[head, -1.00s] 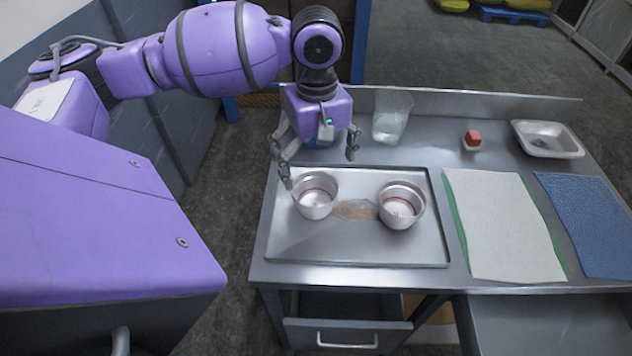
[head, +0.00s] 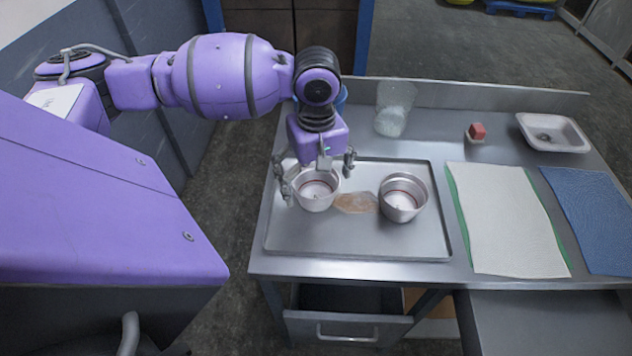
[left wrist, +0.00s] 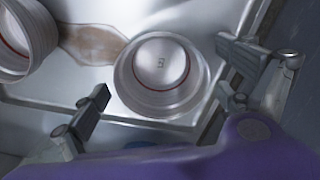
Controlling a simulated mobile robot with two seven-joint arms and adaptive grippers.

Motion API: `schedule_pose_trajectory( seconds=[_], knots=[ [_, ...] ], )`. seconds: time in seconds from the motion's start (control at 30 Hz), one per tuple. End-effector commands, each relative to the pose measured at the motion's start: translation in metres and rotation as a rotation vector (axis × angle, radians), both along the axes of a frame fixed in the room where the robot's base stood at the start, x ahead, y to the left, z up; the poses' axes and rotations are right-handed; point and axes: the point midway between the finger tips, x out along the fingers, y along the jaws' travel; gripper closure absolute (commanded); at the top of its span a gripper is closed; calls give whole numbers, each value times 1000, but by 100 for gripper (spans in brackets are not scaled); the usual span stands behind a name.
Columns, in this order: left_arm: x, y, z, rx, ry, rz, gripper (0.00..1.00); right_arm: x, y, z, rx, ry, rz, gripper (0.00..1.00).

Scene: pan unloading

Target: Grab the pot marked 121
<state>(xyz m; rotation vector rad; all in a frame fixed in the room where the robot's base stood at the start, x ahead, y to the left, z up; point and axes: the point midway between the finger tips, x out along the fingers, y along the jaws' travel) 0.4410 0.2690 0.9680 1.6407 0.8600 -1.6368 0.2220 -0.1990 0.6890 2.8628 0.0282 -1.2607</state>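Two metal pots stand on a grey tray (head: 300,245). The left pot (head: 316,203) is below my left gripper (head: 318,176); the right pot (head: 402,208) stands apart from it. In the left wrist view, the left pot (left wrist: 160,98) lies between my open fingers (left wrist: 165,82), with one finger on each side and no clear contact. Small dark marks show on its inner bottom, too small to read for certain. The other pot shows at the upper left (left wrist: 28,55), its bottom cut off. My right gripper is in neither view.
A brown stain (head: 355,203) lies between the pots. A clear beaker (head: 392,115) stands behind the tray, and a small red-topped item (head: 477,132) and a white basin (head: 553,134) stand farther right. A white cloth (head: 508,220) and a blue cloth (head: 597,220) lie right of the tray.

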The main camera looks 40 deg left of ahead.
Motion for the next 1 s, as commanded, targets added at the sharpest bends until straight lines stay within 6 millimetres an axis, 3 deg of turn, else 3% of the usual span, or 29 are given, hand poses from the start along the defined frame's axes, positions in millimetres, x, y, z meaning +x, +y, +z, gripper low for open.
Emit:
schedule_pose_trajectory(
  seconds=[0.03,0.33,0.67,1.0],
  knots=[
    [0,0,0,0,0,0,14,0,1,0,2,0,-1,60],
    [0,0,0,0,0,0,53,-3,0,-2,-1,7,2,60],
    [1,0,10,-1,-3,1,54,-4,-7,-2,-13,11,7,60],
    [1,0,76,-1,-7,1,54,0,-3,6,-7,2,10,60]
  ],
)
